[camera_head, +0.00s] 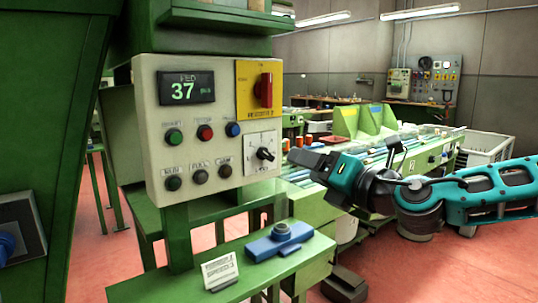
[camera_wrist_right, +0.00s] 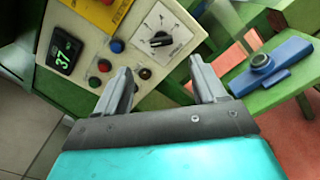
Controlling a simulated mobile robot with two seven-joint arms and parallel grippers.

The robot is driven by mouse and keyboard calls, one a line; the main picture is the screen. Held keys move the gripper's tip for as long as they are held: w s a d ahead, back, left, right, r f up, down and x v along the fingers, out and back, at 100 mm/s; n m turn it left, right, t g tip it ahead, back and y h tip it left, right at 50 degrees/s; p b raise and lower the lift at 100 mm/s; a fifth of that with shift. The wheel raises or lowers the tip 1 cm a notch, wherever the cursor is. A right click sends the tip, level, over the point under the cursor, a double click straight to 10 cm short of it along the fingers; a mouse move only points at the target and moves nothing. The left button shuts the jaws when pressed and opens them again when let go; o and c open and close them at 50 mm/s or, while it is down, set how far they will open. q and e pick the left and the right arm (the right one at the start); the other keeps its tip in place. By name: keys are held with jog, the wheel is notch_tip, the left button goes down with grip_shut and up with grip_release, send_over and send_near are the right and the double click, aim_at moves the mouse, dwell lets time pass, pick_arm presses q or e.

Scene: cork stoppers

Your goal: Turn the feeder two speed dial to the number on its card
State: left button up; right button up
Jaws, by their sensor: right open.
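The speed dial (camera_head: 265,154) is a black knob on a white scale plate at the lower right of a cream control panel (camera_head: 152,120). It also shows in the right wrist view (camera_wrist_right: 160,40), beyond my fingertips. A small white card (camera_head: 219,271) stands on the green ledge below the panel; its lettering is too small to read surely. My right gripper (camera_head: 298,158) is to the right of the dial, apart from it. In the right wrist view (camera_wrist_right: 160,72) its two fingers are spread with nothing between them. My left gripper is out of view.
The panel also carries a display reading 37 (camera_head: 186,88), a red switch on a yellow plate (camera_head: 264,90) and several push buttons. A blue device (camera_head: 278,242) lies on the green ledge (camera_head: 315,250). A conveyor (camera_head: 405,155) runs behind my right arm.

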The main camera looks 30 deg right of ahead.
aim_at(265, 154)
pick_arm(q)
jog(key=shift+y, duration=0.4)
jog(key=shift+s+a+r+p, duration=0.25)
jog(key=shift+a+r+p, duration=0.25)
jog(key=shift+p, duration=0.65)
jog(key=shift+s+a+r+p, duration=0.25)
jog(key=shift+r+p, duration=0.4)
jog(key=shift+p, duration=0.45)
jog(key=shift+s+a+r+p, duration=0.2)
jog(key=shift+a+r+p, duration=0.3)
jog(key=shift+p, duration=0.65)
pick_arm(e)
jog(key=w, duration=1.1)
jog(key=shift+w+a, duration=0.4)
jog(key=shift+a, duration=0.05)
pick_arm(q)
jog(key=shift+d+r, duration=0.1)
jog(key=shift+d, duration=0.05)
pick_arm(e)
jog(key=shift+c, duration=0.2)
jog(key=c, duration=1)
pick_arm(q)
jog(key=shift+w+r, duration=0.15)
